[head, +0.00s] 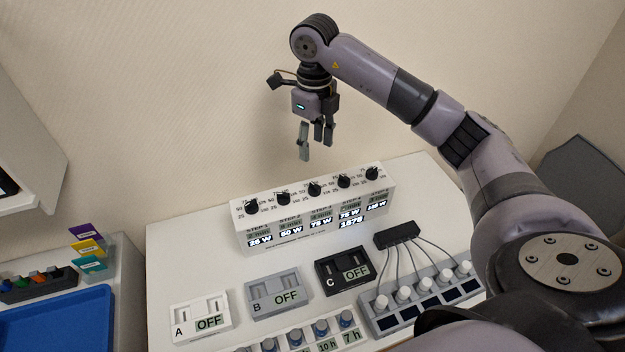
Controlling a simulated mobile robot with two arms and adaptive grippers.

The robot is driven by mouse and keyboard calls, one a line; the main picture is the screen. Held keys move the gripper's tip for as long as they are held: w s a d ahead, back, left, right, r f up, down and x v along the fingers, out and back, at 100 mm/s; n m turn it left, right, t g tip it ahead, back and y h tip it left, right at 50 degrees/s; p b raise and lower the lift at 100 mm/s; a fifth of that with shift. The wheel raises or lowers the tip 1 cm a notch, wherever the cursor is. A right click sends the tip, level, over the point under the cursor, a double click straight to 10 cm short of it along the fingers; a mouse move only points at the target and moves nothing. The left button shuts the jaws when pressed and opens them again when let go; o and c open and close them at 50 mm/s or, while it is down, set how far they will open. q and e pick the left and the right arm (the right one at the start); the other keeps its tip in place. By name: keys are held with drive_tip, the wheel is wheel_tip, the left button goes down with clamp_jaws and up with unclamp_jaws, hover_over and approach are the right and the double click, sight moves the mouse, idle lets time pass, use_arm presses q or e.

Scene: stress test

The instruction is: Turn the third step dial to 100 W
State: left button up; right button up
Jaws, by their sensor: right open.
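The stress test unit (262,240) is a white box on the white table, with a row of several black dials along its top. The third step dial (315,188) is the middle one, with printed marks around it. The display under it seems to read 75 W; the pointer's exact direction is too small to tell. My right gripper (315,149) points down, open and empty, in the air above the unit, over the middle dials and apart from them. My left gripper is not in view.
In front of the unit stand switch boxes A (187,330), B (262,303) and C (330,287), each showing OFF. A cabled black hub (397,235) and a grey knob panel (380,322) stand at right. A blue tray (60,325) is at left. The wall is close behind.

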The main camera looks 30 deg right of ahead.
drive_tip(key=p, duration=0.1)
hover_over(314, 184)
wheel_tip(314, 184, down, 6)
drive_tip(key=shift+s, duration=0.1)
wheel_tip(314, 184, down, 6)
drive_tip(key=shift+r+p, duration=0.1)
drive_tip(key=shift+p, duration=0.8)
drive_tip(key=shift+f, duration=0.85)
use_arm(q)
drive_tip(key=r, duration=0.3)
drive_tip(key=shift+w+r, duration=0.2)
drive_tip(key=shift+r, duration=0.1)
use_arm(e)
clamp_jaws()
